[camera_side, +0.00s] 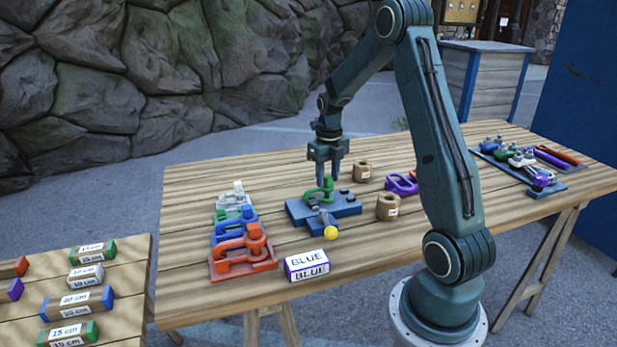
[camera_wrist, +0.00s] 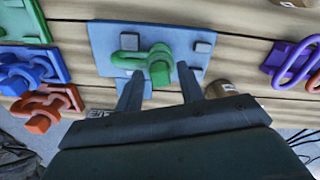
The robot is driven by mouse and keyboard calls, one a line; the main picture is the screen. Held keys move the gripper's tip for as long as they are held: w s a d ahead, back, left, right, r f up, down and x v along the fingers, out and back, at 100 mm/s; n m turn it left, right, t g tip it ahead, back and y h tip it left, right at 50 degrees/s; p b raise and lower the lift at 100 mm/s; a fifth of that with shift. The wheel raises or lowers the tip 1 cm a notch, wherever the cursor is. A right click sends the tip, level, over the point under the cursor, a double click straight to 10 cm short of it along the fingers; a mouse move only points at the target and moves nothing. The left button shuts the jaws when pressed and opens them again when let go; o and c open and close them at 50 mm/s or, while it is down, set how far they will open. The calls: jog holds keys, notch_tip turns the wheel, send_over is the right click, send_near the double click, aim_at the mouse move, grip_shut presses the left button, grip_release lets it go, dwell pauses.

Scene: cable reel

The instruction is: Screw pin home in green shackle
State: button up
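The green shackle (camera_side: 318,194) sits on a blue fixture plate (camera_side: 347,206) in the middle of the table. In the wrist view the green shackle (camera_wrist: 128,42) shows as a loop, with a blocky green end (camera_wrist: 160,72) that may be the pin's head. My gripper (camera_side: 328,183) points down just above and behind the shackle. In the wrist view my gripper (camera_wrist: 159,72) is open, its fingers on either side of the green end with gaps visible. How deep the pin sits cannot be told.
Orange (camera_side: 243,254), blue (camera_side: 234,227) and white shackles stand on the left. A BLUE label block (camera_side: 306,265) and a yellow ball (camera_side: 331,232) are in front. Cardboard-coloured cylinders (camera_side: 388,206) and a purple shackle (camera_side: 402,184) lie right. A tool tray (camera_side: 520,165) is far right.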

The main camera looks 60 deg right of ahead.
jog(key=shift+r, duration=0.1)
jog(key=shift+r, duration=2.15)
jog(key=shift+n, duration=0.4)
jog(key=n, duration=0.3)
jog(key=shift+n, duration=0.3)
jog(key=n, duration=1.3)
jog(key=shift+n, duration=0.3)
jog(key=shift+f, duration=0.2)
